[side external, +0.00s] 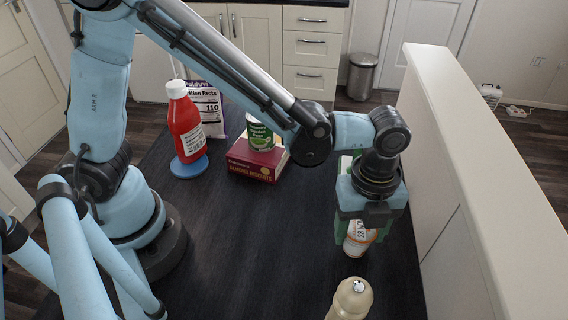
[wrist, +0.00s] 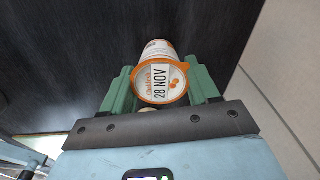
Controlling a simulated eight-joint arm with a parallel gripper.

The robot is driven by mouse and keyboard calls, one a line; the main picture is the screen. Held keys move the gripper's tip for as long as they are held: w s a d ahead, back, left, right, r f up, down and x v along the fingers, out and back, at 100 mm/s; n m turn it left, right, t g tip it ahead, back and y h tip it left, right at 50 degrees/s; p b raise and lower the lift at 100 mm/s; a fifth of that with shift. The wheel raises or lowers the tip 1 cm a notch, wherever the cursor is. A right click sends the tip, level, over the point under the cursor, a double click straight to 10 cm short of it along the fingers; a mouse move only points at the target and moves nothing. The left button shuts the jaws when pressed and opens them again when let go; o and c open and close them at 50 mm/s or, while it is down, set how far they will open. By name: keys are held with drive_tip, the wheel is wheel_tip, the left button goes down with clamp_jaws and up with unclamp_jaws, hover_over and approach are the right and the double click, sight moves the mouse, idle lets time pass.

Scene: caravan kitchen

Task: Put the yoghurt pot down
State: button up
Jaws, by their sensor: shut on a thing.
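The yoghurt pot (wrist: 160,82) is white with an orange rim and a lid printed "28 NOV". It sits between the green fingers of my gripper (wrist: 163,92) in the wrist view, and the fingers are shut on it. In the side external view the pot (side external: 358,238) shows below my gripper (side external: 362,232), near the right side of the dark table (side external: 240,240). The fingers hide part of the pot there. I cannot tell whether its base touches the table.
A cream bottle or shaker (side external: 350,300) stands close in front of the pot. A pale partition (side external: 470,150) runs along the right. Further back are a red bottle (side external: 184,125) on a blue disc (side external: 189,166), and a green can (side external: 260,136) on a red box (side external: 257,160). The table's middle is clear.

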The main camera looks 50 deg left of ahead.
sight(360, 224)
drive_tip(key=o, duration=1.2)
drive_tip(key=shift+f, duration=0.1)
wheel_tip(360, 224, up, 12)
drive_tip(key=a+n+t, duration=0.2)
drive_tip(key=a+n, duration=0.5)
drive_tip(key=n, duration=0.1)
drive_tip(key=s+a+n+t, duration=0.1)
drive_tip(key=a+n+t, duration=0.2)
drive_tip(key=a+n, duration=0.5)
drive_tip(key=s+a+f+n+t, duration=0.1)
drive_tip(key=a+n+t, duration=0.1)
drive_tip(key=a+n, duration=0.5)
drive_tip(key=shift+a+n+t, duration=0.3)
drive_tip(key=shift+a+n, duration=0.1)
drive_tip(key=shift+n, duration=0.5)
